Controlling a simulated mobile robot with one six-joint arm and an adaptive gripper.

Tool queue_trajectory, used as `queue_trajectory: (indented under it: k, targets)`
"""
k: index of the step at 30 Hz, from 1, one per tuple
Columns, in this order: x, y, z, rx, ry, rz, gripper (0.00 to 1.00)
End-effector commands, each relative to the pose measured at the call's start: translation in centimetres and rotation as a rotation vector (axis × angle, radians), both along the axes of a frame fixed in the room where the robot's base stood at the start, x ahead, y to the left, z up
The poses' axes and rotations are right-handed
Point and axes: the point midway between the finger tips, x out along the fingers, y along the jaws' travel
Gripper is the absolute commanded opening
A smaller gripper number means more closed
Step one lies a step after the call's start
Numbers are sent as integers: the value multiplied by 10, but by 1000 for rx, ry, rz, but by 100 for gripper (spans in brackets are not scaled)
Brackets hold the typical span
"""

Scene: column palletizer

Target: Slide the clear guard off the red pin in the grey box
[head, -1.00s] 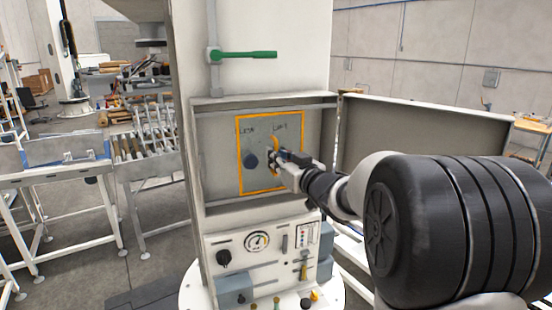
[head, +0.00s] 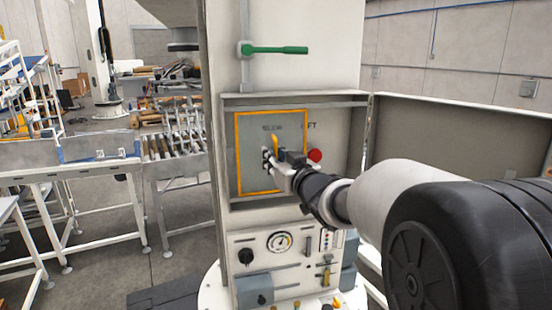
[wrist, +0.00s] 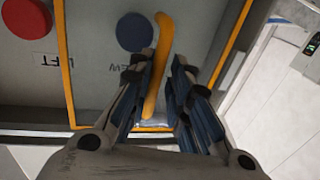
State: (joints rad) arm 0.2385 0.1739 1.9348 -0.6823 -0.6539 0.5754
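The clear guard, a see-through panel with an orange frame (head: 237,150), stands upright across the left part of the grey box (head: 340,105). The red pin (head: 315,155) shows just right of the frame, uncovered. In the wrist view the red pin (wrist: 28,20) is at upper left, outside the frame, beside a label reading LIFT. A blue round knob (wrist: 134,32) sits behind the guard. My gripper (head: 270,158) has its fingers on both sides of the guard's orange handle (wrist: 158,60) and appears closed on it. My gripper hides the blue knob in the head view.
The box's open door (head: 460,140) stands out to the right, beside my arm. A green lever (head: 275,50) is above the box. A panel with a gauge (head: 279,242) and knobs is below. A roller conveyor (head: 175,145) is at left.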

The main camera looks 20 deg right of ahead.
Motion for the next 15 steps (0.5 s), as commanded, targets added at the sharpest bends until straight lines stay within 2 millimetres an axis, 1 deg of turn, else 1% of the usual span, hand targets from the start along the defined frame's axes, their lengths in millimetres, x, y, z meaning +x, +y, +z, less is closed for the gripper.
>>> queue_trajectory:
  k: [11,15]
  targets:
    - [0,-1,0,0,-1,-1,18]
    - [-9,-3,1,-1,-2,-2,18]
